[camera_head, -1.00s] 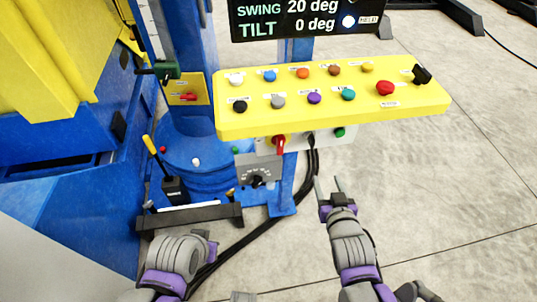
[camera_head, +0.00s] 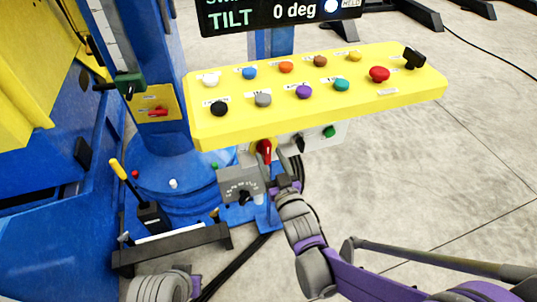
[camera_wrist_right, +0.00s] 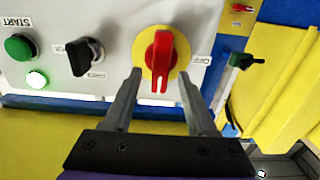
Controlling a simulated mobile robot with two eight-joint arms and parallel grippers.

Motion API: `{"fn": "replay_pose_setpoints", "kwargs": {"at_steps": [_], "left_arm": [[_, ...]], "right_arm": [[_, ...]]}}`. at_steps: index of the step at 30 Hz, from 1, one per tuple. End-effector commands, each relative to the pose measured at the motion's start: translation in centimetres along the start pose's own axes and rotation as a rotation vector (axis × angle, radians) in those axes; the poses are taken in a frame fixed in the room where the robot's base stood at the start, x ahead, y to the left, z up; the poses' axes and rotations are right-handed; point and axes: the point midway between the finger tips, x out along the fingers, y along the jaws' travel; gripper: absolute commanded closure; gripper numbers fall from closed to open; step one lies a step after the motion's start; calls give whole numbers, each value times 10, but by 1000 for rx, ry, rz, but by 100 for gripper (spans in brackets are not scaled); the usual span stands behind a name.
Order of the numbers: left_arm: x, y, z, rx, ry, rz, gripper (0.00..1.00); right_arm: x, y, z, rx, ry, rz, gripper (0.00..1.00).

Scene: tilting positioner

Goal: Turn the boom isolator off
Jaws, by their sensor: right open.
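A red rotary handle on a yellow disc (camera_head: 264,150) sits on the grey box under the yellow control panel. In the right wrist view the red handle (camera_wrist_right: 160,62) lines up with the gap between my fingers; its label is too small to read. My right gripper (camera_wrist_right: 158,76) is open, with one finger on each side of the handle and no clear contact. In the head view my right gripper (camera_head: 272,178) is just below the handle. A second red switch (camera_head: 158,112) is on a yellow plate on the blue column. My left gripper is not visible.
The yellow panel (camera_head: 320,112) with several coloured buttons overhangs the grey box. Beside the red handle are a black knob (camera_wrist_right: 85,55) and a green START button (camera_wrist_right: 20,46). A grey dial plate (camera_head: 240,184) and a yellow-handled lever (camera_head: 140,195) stand lower left.

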Motion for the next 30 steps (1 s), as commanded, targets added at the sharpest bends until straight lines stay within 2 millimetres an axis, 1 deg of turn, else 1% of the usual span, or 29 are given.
{"fn": "replay_pose_setpoints", "kwargs": {"at_steps": [1, 3, 6, 14, 17, 21, 24, 30], "left_arm": [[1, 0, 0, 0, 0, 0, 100], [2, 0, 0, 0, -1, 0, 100], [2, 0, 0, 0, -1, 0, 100], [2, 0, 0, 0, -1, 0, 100], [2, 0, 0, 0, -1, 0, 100], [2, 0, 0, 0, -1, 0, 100], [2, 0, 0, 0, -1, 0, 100], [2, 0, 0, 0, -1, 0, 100]], "right_arm": [[6, 0, 0, 0, 0, 0, 43], [12, 0, 0, 0, 0, 0, 43], [16, 0, 0, 1, 0, 0, 43], [17, 0, 0, 1, -1, 0, 43], [17, 0, 0, 1, -1, 0, 59], [17, 0, 0, 1, -1, 0, 84], [17, 0, 0, 1, -1, 0, 100], [17, 0, 0, 0, -1, 0, 100]]}}
